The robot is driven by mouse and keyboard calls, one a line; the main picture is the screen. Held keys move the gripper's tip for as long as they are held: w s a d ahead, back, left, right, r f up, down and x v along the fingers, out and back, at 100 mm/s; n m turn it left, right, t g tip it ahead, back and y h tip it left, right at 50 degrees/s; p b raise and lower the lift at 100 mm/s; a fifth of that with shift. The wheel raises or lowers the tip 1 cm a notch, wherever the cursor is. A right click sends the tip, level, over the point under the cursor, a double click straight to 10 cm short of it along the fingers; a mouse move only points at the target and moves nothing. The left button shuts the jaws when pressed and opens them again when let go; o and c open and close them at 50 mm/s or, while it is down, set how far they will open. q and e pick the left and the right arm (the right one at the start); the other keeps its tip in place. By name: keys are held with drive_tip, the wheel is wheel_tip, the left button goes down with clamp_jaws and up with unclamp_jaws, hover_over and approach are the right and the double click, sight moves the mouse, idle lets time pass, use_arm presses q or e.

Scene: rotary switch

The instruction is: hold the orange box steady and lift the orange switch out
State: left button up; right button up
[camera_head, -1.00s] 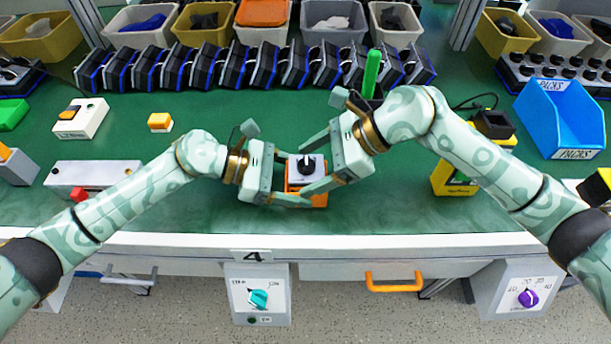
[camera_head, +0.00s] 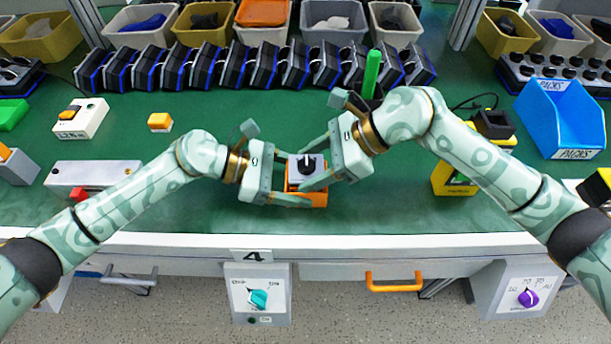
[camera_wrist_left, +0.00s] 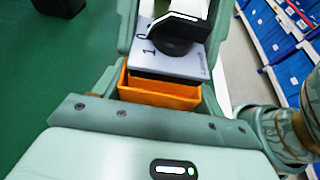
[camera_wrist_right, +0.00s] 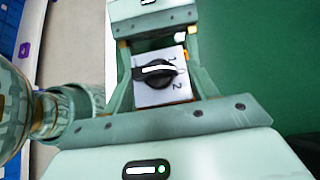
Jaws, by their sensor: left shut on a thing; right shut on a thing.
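The orange box (camera_head: 318,198) stands near the table's front edge. The switch is a light grey plate (camera_head: 319,163) with a black knob (camera_head: 306,165). My left gripper (camera_head: 300,182) is shut on the orange box, from the left. My right gripper (camera_head: 308,168) is shut on the switch, from the right. In the left wrist view the plate (camera_wrist_left: 168,58) sits above the rim of the orange box (camera_wrist_left: 160,92), with a dark gap between them. The right wrist view shows the knob (camera_wrist_right: 155,74) between the fingers. The switch's lower body is mostly hidden.
A blue bin (camera_head: 560,120) is further right. A row of black and blue units (camera_head: 260,68) lines the back, with a green stick (camera_head: 371,75) before it. Green table around the box is clear.

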drive_tip(key=shift+r, duration=3.8)
use_arm(q)
drive_tip(key=o, duration=1.1)
drive_tip(key=shift+a, duration=0.1)
